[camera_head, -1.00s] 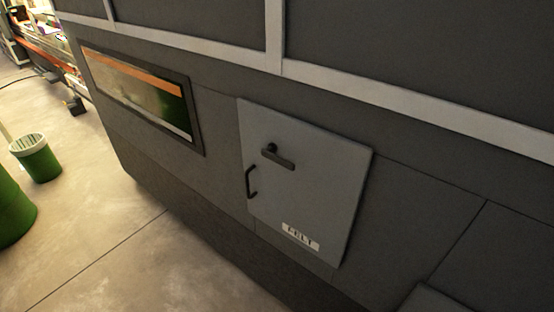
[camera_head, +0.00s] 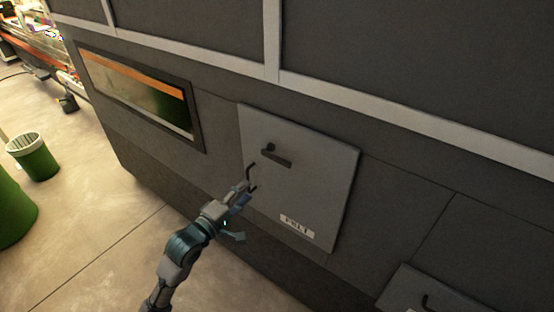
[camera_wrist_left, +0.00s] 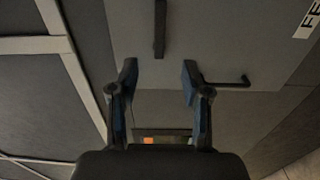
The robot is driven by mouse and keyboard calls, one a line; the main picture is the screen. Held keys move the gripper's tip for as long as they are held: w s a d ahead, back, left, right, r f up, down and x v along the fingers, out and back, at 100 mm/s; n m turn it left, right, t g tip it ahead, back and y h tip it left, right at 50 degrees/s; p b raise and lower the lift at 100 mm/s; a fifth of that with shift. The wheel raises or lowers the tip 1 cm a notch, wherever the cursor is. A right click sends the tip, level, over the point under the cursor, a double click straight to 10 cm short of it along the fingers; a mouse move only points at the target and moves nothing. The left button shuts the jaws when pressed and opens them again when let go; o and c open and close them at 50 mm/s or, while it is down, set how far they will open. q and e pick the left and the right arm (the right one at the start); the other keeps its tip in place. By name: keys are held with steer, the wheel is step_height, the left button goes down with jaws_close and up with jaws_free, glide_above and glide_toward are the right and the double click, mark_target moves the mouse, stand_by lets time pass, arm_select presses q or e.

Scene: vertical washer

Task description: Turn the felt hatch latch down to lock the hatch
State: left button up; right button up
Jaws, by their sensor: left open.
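The grey felt hatch (camera_head: 320,185) with its white label (camera_head: 297,226) sits in the dark machine side, its panel roughly flush with it. Its latch (camera_head: 277,156) is a dark bar on a round pivot, lying roughly crosswise on the panel. It also shows in the wrist view (camera_wrist_left: 160,28), beyond the fingertips. The dark pull handle (camera_head: 251,172) is partly hidden by my left gripper (camera_head: 246,192) in the head view. My left gripper is open and empty; the wrist view shows its spread fingers (camera_wrist_left: 160,68) short of the latch. My right gripper is not in view.
The pull handle (camera_wrist_left: 230,83) is close to one finger in the wrist view; contact cannot be told. A framed window (camera_head: 140,92) is left of the hatch. Another panel with a handle (camera_head: 428,300) is at lower right. Green bins (camera_head: 34,158) stand on open floor.

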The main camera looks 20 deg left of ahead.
mark_target(278, 162)
arm_select(q)
steer(key=p+x, duration=0.3)
steer(key=x, duration=1.4)
steer(key=shift+w+f, duration=0.15)
steer(key=shift+w, duration=0.1)
